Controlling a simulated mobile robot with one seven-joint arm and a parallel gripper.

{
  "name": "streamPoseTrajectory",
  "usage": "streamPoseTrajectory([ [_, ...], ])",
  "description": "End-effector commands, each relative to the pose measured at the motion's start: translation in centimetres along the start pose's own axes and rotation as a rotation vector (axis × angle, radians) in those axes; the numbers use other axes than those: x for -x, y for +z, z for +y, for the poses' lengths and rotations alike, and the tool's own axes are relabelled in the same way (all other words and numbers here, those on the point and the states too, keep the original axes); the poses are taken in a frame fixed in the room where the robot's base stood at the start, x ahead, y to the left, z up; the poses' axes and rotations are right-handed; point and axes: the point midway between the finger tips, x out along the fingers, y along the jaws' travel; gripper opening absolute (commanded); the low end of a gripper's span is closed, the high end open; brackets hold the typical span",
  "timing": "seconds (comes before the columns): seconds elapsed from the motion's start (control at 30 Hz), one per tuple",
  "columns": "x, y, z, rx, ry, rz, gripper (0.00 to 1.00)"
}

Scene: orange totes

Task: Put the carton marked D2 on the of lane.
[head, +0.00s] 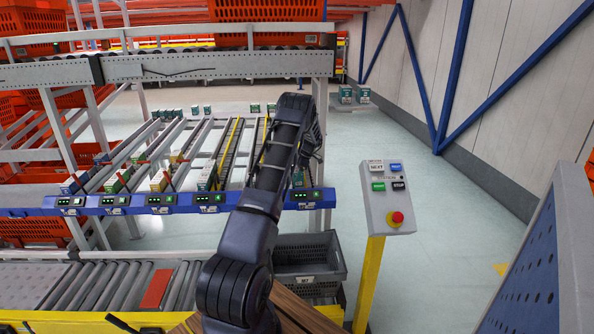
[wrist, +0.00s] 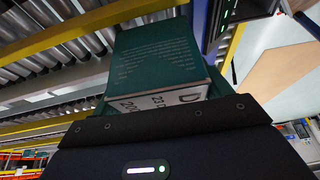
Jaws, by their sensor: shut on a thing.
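A dark green carton (wrist: 165,58) with a white printed face (wrist: 155,99) fills the middle of the wrist view. My gripper is shut on this carton. In the head view my arm reaches forward over the flow rack, and its end and the carton are hidden behind the arm. The lanes (head: 228,150) slope to a blue front rail (head: 170,204) with several small displays. I cannot read which lane is "of".
Several cartons stand at the lane fronts, including a yellow-and-white one (head: 160,179) and a green one (head: 113,181). A grey tote (head: 322,258) sits below the rail. A button panel (head: 387,195) on a yellow post stands right.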

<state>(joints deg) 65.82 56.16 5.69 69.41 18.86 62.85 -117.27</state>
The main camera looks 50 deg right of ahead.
Motion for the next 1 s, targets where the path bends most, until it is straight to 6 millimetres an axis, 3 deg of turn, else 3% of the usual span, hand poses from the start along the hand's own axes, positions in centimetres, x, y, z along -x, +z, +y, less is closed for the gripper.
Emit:
streamPoseTrajectory([
  [0.23, -1.07, 0.44, 0.01, 0.001, 0.000, 0.000, 0.48],
  [0.77, -1.08, 0.52, 0.02, 0.000, 0.001, 0.000, 0.48],
  [0.8, -1.07, 0.51, 0.02, 0.000, 0.001, 0.000, 0.85],
  [0.9, -1.08, 0.52, 0.02, 0.000, 0.001, 0.000, 1.00],
  [1.0, -1.09, 0.52, 0.01, 0.000, 0.000, 0.000, 1.00],
])
